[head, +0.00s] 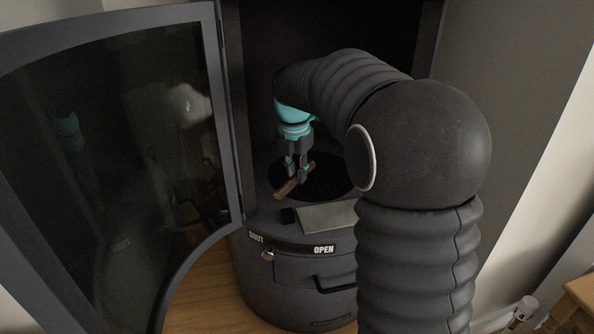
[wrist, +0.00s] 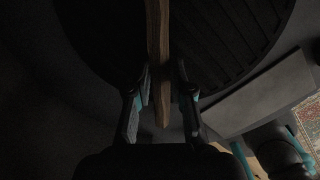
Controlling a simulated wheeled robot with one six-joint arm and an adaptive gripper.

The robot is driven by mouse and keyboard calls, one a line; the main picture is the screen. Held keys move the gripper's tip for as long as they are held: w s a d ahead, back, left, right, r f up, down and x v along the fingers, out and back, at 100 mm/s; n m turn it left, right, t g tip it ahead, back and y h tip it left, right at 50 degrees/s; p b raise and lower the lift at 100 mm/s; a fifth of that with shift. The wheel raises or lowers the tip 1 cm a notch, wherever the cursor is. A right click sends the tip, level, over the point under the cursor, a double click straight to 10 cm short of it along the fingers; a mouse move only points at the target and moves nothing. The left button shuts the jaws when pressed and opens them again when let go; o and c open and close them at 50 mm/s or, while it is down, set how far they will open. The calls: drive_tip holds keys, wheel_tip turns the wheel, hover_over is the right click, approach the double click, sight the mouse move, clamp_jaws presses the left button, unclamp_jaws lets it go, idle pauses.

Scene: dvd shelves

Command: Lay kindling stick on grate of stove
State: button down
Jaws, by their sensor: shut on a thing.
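The kindling stick (head: 293,187) is a short brown piece of wood. My gripper (head: 297,177) is shut on it inside the stove (head: 262,215), pointing down. The stick also shows in the wrist view (wrist: 158,60), running up between the two fingers (wrist: 160,108). The grate (head: 330,182) is a dark, round, slatted disc in the stove floor; its slats also show in the wrist view (wrist: 232,40). The stick is over or near the grate's left part in the head view. I cannot tell whether it touches the grate.
The stove's curved glass door (head: 120,150) stands open at the left. A grey sloped plate (head: 327,217) lies in front of the grate. A lever (head: 267,255) sits by the "SHUT" and "OPEN" labels. My arm hides the stove's right side. A patterned rug (wrist: 310,115) shows in the wrist view.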

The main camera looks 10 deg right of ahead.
drive_tip(key=shift+f, duration=0.4)
drive_tip(key=c, duration=1)
unclamp_jaws()
drive_tip(key=shift+o, duration=0.2)
